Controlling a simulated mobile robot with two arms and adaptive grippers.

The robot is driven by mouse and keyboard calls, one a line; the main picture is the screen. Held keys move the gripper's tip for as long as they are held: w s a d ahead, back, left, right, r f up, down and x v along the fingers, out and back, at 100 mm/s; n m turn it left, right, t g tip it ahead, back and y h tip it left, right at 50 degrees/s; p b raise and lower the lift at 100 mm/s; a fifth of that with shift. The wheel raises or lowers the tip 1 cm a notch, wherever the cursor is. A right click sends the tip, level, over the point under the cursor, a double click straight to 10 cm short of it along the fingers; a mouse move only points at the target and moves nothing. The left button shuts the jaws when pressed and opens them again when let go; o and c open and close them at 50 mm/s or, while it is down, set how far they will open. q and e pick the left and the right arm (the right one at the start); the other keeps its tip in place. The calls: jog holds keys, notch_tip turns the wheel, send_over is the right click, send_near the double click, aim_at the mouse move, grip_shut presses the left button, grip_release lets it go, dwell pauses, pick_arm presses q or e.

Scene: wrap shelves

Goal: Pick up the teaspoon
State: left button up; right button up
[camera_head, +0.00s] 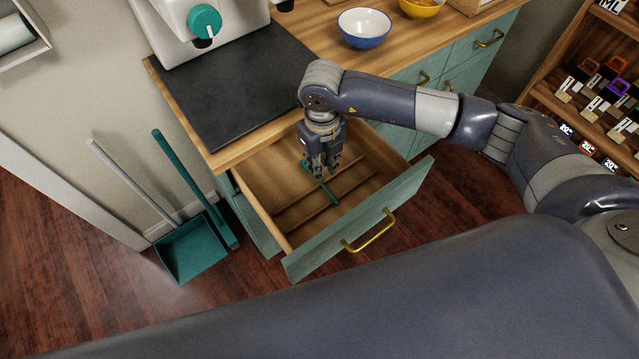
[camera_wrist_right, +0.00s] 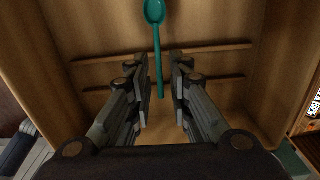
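The teaspoon is a teal spoon (camera_head: 328,192) in the open drawer (camera_head: 287,247). In the right wrist view the teaspoon (camera_wrist_right: 158,52) lies with its bowl at the top and its handle running down between the fingertips. My right gripper (camera_head: 322,174) points down into the drawer, over the spoon, and hides part of it in the head view. In the right wrist view my right gripper (camera_wrist_right: 166,75) is open, with one finger on each side of the handle and gaps visible. My left gripper is not in view.
Low wooden dividers (camera_wrist_right: 205,50) cross the drawer floor. The drawer front has a brass handle (camera_head: 370,232). The counter (camera_head: 290,35) with a dark slab (camera_head: 240,95) overhangs the drawer's back. A teal dustpan (camera_head: 192,250) stands at the left.

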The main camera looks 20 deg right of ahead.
aim_at(323, 185)
jog(key=f+b, duration=0.1)
jog(key=f, duration=0.1)
jog(key=s+f+b, duration=0.1)
jog(key=f, duration=0.2)
jog(key=shift+f+b, duration=0.4)
grip_shut()
